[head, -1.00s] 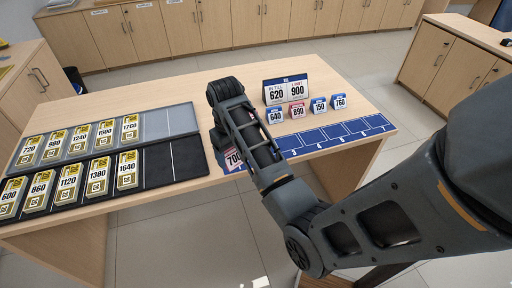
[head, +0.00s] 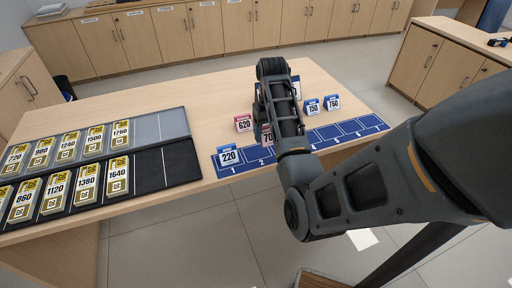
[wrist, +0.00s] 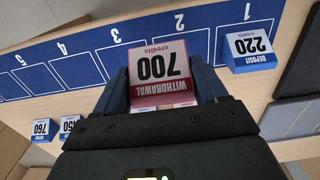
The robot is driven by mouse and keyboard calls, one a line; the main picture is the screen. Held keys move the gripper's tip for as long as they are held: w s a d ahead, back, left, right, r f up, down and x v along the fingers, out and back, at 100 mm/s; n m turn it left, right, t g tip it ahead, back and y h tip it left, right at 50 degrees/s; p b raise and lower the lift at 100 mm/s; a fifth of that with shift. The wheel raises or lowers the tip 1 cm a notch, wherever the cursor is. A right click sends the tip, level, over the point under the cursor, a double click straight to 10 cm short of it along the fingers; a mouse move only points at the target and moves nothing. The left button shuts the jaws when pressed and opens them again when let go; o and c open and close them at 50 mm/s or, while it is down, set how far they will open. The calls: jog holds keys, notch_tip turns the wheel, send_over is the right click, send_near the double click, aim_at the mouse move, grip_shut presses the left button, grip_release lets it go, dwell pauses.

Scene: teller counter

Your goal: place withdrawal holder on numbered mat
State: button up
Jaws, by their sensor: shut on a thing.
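My gripper (wrist: 163,88) is shut on the red-and-white withdrawal holder marked 700 (wrist: 157,66). In the wrist view the holder sits between both fingers, in front of the numbered mat's lower edge near spaces 2 and 3. The head view shows only part of the holder (head: 267,138) beside my arm, which hides my fingers. I cannot tell whether it touches the mat. The blue numbered mat (head: 232,170) runs along the counter's front edge. A blue deposit holder marked 220 (head: 229,156) stands on space 1; it also shows in the wrist view (wrist: 249,48).
Another red holder (head: 243,124) stands behind the mat, left of my arm. Blue holders 150 (head: 312,106) and 760 (head: 332,103) stand to the right. A sign behind my arm is mostly hidden. Grey (head: 174,124) and black (head: 180,160) trays with numbered packs lie left.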

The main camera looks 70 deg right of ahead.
send_over(256, 151)
notch_tip(256, 151, down, 2)
jog(key=shift+f, duration=0.25)
jog(key=shift+f+p, duration=0.3)
jog(key=shift+f, duration=1.75)
jog(key=shift+f, duration=0.15)
jog(key=o, duration=1)
jog(key=shift+o, duration=0.2)
